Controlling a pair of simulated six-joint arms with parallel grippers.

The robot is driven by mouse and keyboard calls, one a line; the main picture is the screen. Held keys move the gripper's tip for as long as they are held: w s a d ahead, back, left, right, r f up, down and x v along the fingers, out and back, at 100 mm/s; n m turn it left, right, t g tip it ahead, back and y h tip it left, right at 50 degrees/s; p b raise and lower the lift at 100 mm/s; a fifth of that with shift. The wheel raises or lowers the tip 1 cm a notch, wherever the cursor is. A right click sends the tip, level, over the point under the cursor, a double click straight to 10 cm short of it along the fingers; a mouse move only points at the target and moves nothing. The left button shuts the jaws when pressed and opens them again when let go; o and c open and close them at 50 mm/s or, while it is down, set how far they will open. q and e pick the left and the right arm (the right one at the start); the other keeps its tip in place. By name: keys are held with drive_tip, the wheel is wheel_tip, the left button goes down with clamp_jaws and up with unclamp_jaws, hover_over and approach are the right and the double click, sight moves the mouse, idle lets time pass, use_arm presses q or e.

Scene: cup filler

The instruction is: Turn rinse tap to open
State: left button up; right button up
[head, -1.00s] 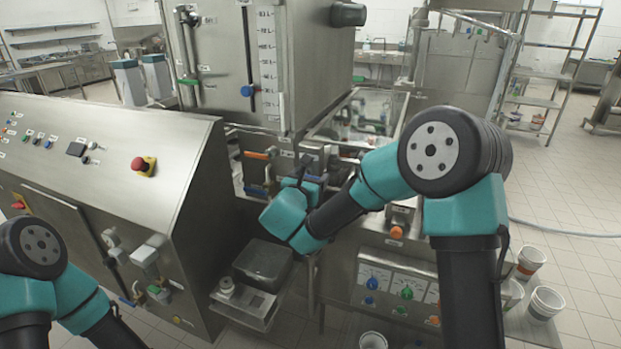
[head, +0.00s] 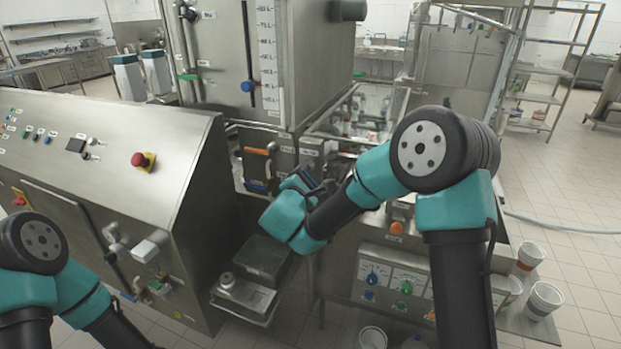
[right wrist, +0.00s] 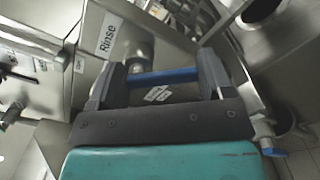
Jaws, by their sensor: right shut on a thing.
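The rinse tap's blue lever (right wrist: 165,77) lies crosswise between the fingers of my right gripper (right wrist: 160,82) in the right wrist view. The gripper is shut on it. The lever joins a metal valve body (right wrist: 138,48) beside a white "Rinse" label (right wrist: 108,37). In the head view my right gripper (head: 312,180) is at the front of the filler, below the large steel tank, and the lever is mostly hidden there. My left arm (head: 50,275) shows at the lower left, but its gripper is outside the picture.
An orange-handled valve (head: 258,151) is just left of the gripper. A sloped control panel (head: 100,130) with a red emergency button (head: 140,160) stands further left. A dark box (head: 265,258) is below the gripper. White buckets (head: 545,298) stand at the lower right.

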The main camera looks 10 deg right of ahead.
drive_tip(key=shift+w+a+f+m, duration=0.15)
drive_tip(key=shift+a+f+m, duration=0.05)
drive_tip(key=shift+m, duration=1.2)
drive_tip(key=shift+w+a+f+m, duration=0.15)
drive_tip(key=shift+a+m, duration=0.1)
drive_tip(key=shift+m, duration=1.15)
drive_tip(key=shift+w+a+f+m, duration=0.15)
drive_tip(key=shift+a+f+m, duration=0.05)
drive_tip(key=shift+m, duration=1.2)
drive_tip(key=o, duration=0.9)
drive_tip(key=v, duration=1.7)
drive_tip(key=shift+s+a, duration=0.1)
drive_tip(key=shift+s, duration=0.05)
